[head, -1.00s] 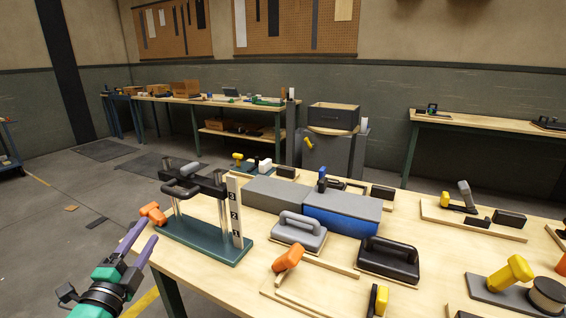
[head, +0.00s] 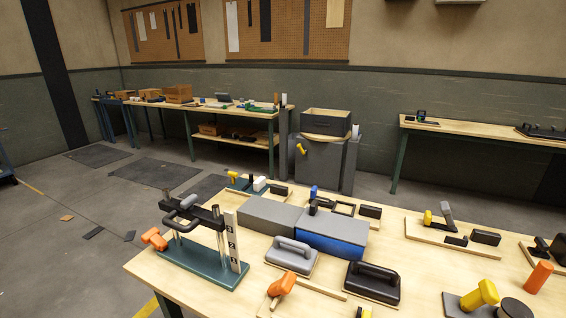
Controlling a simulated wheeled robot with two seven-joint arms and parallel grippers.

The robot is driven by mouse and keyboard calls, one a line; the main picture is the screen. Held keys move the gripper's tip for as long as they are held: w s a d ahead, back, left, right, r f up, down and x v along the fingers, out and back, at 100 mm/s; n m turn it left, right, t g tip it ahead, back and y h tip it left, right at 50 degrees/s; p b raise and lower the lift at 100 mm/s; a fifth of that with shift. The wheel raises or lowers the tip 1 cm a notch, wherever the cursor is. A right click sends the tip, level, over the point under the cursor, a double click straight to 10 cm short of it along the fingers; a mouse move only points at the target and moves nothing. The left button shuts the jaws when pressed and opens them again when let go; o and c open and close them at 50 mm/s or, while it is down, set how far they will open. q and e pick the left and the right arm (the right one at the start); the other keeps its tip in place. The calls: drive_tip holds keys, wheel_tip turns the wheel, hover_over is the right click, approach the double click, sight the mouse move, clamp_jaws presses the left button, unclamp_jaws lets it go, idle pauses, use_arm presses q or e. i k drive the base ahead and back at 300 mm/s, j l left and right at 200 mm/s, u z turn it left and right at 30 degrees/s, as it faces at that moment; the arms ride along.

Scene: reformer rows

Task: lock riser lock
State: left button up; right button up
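The riser (head: 200,230) stands at the left end of the wooden bench. It has a teal base plate (head: 200,265), two upright metal posts, a black crossbar with a handle (head: 181,214), and a white scale strip (head: 232,240) with numbers. An orange lever knob (head: 154,238), which looks like its lock, sticks out at the left side near a post. Whether the lock is engaged cannot be told. Neither of my grippers shows in the head view now.
Grey and blue blocks (head: 332,230), a grey-handled float (head: 292,255) and a black-handled float (head: 372,283) stand right of the riser. An orange-handled lever (head: 281,285) sits at the front. Open floor lies left of the bench.

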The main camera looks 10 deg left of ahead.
sight(152, 236)
drive_tip(key=u, duration=1.3)
drive_tip(key=i+j+z, duration=0.25)
drive_tip(key=z, duration=0.2)
drive_tip(key=i+j+z, duration=0.15)
drive_tip(key=j+z, duration=0.3)
drive_tip(key=i+j, duration=0.15)
drive_tip(key=j, duration=0.35)
drive_tip(key=i+j+z, duration=0.1)
drive_tip(key=j, duration=0.35)
drive_tip(key=i+j, duration=0.2)
drive_tip(key=j, duration=0.3)
drive_tip(key=i+j+z, duration=0.1)
drive_tip(key=j, duration=0.4)
drive_tip(key=i+j, duration=0.15)
drive_tip(key=j, duration=0.35)
drive_tip(key=i+j+z, duration=0.1)
drive_tip(key=j, duration=0.4)
drive_tip(key=i+j, duration=0.15)
drive_tip(key=j, duration=0.35)
